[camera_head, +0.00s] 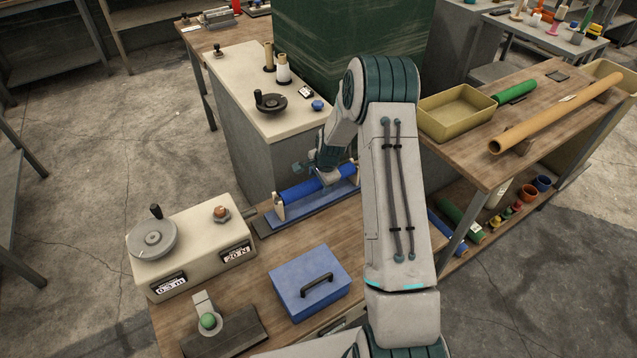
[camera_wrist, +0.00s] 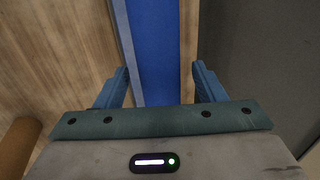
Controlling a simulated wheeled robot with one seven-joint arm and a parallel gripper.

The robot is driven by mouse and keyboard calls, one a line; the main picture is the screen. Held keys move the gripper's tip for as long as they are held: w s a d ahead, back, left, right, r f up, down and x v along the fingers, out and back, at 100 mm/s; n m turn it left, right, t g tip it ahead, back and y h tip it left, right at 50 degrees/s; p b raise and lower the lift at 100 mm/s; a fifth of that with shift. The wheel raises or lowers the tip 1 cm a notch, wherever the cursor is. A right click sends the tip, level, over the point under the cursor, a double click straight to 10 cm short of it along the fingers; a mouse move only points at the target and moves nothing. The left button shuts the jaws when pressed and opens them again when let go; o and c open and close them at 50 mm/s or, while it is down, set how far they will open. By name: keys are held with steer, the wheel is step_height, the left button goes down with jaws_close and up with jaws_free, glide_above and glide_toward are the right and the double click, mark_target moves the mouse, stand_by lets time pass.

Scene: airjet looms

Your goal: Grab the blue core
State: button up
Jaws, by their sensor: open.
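The blue core (camera_head: 308,188) is a long blue cylinder lying across a low stand (camera_head: 281,212) with end supports on the wooden bench. It also fills the middle of the wrist view (camera_wrist: 154,50). My gripper (camera_head: 322,172) is above the core, partly hidden by my arm in the head view. In the wrist view my gripper (camera_wrist: 160,86) is open, with one blue finger on each side of the core and nothing held. I cannot tell how far the fingertips are above or beside the core.
A blue box with a black handle (camera_head: 309,284) and a cream tension device (camera_head: 192,245) stand on the same bench (camera_head: 262,262). A cream-topped cabinet (camera_head: 240,82) stands behind. At right, a table holds a yellow tray (camera_head: 456,113), a green roll (camera_head: 515,91) and a long tan tube (camera_head: 560,110).

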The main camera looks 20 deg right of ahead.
steer(key=c, duration=1.2)
